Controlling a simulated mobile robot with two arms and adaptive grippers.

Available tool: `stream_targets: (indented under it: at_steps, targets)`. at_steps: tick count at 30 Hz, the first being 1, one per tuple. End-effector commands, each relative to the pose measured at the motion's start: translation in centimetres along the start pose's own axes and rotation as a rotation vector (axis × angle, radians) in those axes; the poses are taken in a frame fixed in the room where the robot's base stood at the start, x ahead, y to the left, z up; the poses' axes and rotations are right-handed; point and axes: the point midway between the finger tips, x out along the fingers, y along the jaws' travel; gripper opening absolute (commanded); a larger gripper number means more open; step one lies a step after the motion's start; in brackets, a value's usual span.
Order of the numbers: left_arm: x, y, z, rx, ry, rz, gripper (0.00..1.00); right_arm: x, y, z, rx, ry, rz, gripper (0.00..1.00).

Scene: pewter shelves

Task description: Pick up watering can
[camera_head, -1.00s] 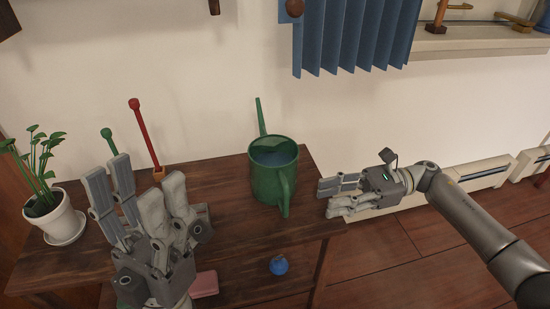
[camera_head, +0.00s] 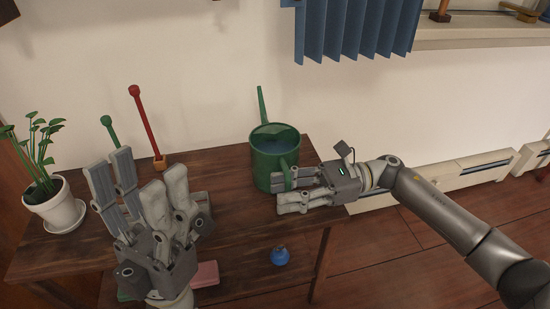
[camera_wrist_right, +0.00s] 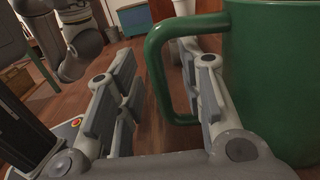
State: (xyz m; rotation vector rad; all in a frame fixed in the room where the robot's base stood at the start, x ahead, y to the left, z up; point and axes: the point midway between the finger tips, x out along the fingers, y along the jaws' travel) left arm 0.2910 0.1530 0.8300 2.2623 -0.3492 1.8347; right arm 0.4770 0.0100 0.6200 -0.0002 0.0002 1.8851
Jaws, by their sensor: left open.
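The green watering can (camera_head: 268,150) stands upright on the dark wooden table, its spout toward the wall. In the right wrist view the can (camera_wrist_right: 275,80) fills the right side, and its handle (camera_wrist_right: 157,65) loops left. My right gripper (camera_head: 280,191) is at the can's near right side, fingers pointing left. In the wrist view its fingers are apart; the handle's outer bar appears between them, with one finger showing through the loop. Contact cannot be told. My left gripper (camera_head: 135,178) is open and empty, fingers up, over the table's left part.
A potted plant (camera_head: 58,208) stands at the table's left. A red stick (camera_head: 142,115) and a green stick (camera_head: 110,130) rise behind my left gripper. A blue curtain (camera_head: 355,30) hangs above.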

Motion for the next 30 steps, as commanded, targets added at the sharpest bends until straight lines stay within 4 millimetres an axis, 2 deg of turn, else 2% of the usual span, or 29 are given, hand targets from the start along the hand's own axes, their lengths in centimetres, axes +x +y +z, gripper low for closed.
stream_targets:
  at_steps: [1, 9, 10, 30]
  targets:
    - [0.0, 0.0, 0.0, 0.0, 0.0, 0.0, 0.53, -0.02, 0.0, 0.01, 0.0, 0.0, 0.0, 0.36]
    - [0.0, 0.0, 0.0, 0.0, 0.0, 0.0, 0.53, -0.05, 0.0, -0.01, 0.0, 0.0, 0.0, 0.01]
    - [0.0, 0.0, 0.0, 0.0, 0.0, 0.0, 0.53, -0.05, 0.0, -0.01, 0.0, 0.0, 0.0, 0.0]
    - [0.06, -0.01, -0.03, 0.0, 0.0, 0.0, 0.53, -0.06, -0.09, 0.46, -0.007, -0.004, -0.001, 0.0]
